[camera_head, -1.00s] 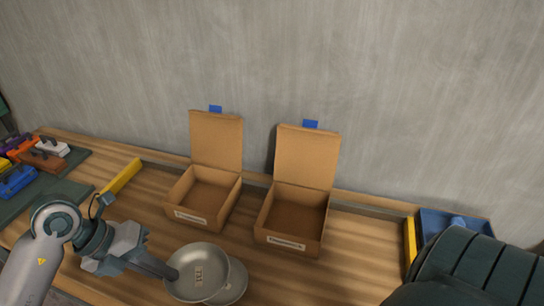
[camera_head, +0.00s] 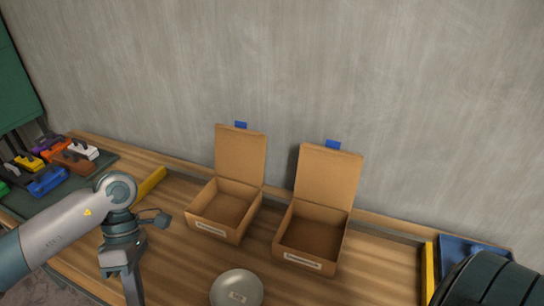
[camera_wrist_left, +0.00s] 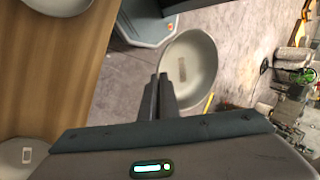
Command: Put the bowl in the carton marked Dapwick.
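My left gripper (camera_wrist_left: 163,88) is shut on the rim of a grey bowl (camera_wrist_left: 188,72), which hangs tilted over the floor in the left wrist view. A small label shows inside this bowl. In the head view the left gripper's fingers run off the bottom edge, so the held bowl is hidden there. Two open brown cartons, a left one (camera_head: 205,219) and a right one (camera_head: 281,249), stand on the table and look empty. Each has a white label on its front, too small to read. My right gripper is not in view.
Another round grey dish (camera_head: 236,284) with a label sits on the table in front of the cartons. A yellow bar (camera_head: 152,183) lies left. Coloured blocks (camera_head: 48,181) stand far left. A blue bin (camera_head: 462,249) is at right. Bare wood lies before the cartons.

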